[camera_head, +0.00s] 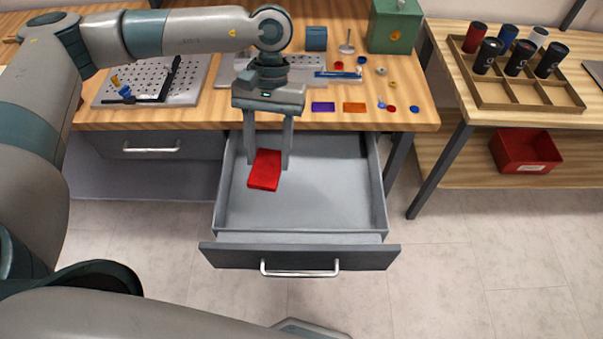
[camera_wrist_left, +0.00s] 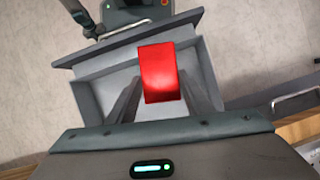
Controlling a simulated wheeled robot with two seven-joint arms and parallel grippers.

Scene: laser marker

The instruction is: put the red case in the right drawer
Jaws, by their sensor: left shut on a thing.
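The red case (camera_head: 264,178) is a flat red block. My left gripper (camera_head: 268,163) points down over the right drawer (camera_head: 335,205) and is shut on the red case, with one finger at each side. The case also shows between the fingers in the left wrist view (camera_wrist_left: 161,72). The right drawer is pulled open under the bench and its visible floor is empty. The case is within the drawer's outline, toward its left rear; I cannot tell whether it touches the floor. My right gripper is not in view.
The left drawer (camera_head: 150,147) is shut. The wooden bench top (camera_head: 405,115) holds perforated plates, small coloured parts and a green box (camera_head: 395,25). A side table at right has a wooden tray (camera_head: 500,95) with several cylinders, and a red bin (camera_head: 525,150) below.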

